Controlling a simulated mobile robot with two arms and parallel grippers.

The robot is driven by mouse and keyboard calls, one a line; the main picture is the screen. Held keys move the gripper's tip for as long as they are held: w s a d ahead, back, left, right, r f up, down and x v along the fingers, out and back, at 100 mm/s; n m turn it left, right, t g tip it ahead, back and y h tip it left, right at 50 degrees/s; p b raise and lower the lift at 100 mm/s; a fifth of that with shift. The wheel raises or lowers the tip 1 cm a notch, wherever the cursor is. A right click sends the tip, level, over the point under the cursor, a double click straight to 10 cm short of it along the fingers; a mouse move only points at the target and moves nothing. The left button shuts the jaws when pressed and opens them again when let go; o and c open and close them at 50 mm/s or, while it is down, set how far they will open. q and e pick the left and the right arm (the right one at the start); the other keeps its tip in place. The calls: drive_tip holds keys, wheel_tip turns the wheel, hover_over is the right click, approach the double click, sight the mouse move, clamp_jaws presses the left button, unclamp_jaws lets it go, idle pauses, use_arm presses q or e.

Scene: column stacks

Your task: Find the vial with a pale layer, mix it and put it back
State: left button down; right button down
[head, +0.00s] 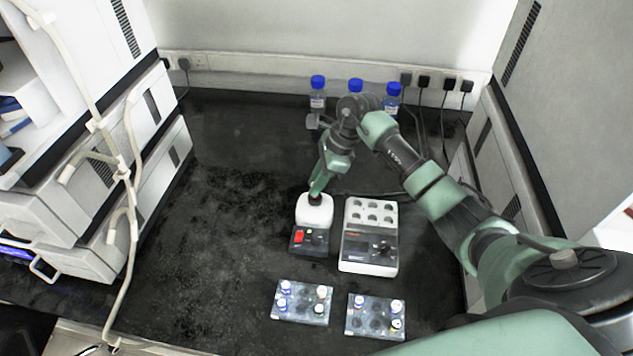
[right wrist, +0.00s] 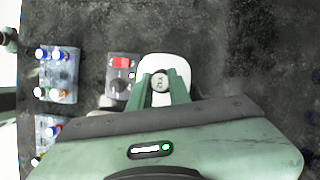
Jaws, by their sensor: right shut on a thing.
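My right gripper (head: 316,191) reaches down over the white-topped mixer (head: 314,214). In the right wrist view its green fingers (right wrist: 160,88) are shut on a vial with a pale cap (right wrist: 160,80). The held vial is over the mixer's head; the fingers hide its body, so I cannot tell its layers or whether it touches the cup. Two clear racks stand at the front: the left rack (head: 301,317) and the right rack (head: 377,330). My left gripper is not in view.
A white device with round wells (head: 370,252) stands right of the mixer, close beside it. Several blue-capped bottles (head: 317,93) stand along the back. White instruments (head: 150,170) line the left side. The dark bench left of the mixer is clear.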

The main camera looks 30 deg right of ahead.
drive_tip(key=shift+f+b, duration=0.55)
drive_tip(key=shift+b, duration=0.2)
idle(1.0)
drive_tip(key=shift+f+b, duration=0.35)
drive_tip(key=shift+b, duration=0.05)
drive_tip(key=shift+f+b, duration=0.3)
drive_tip(key=shift+b, duration=0.05)
idle(0.7)
idle(1.7)
drive_tip(key=shift+r+p, duration=1.45)
drive_tip(key=shift+r, duration=1.55)
